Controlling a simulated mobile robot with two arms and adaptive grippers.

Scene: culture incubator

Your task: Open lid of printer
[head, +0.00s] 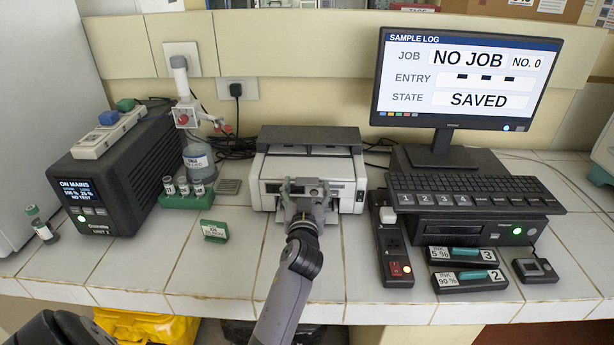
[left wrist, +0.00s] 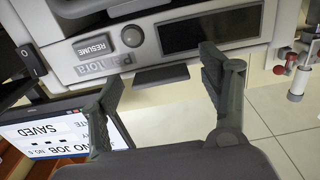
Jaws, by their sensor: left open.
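The printer (head: 262,178) is a white box with a dark top, standing against the wall in the middle of the bench. Its lid (head: 310,137) looks closed. My left gripper (head: 307,188) is open in front of the printer and hides part of its front. In the left wrist view, the printer front (left wrist: 185,68) shows a RESUME button, a round knob, a dark display and a dark tab (left wrist: 160,76). The open left fingers (left wrist: 160,72) lie on either side of the tab, with nothing between them. Contact cannot be told. My right gripper is not in view.
A monitor (head: 462,80) and keyboard (head: 465,195) stand to the right, with a switched power strip (head: 392,245) and two ink cartridges (head: 462,257). A black UPS (head: 120,170), a bottle (head: 199,160) and a green vial rack (head: 187,192) stand left. The bench front is mostly clear.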

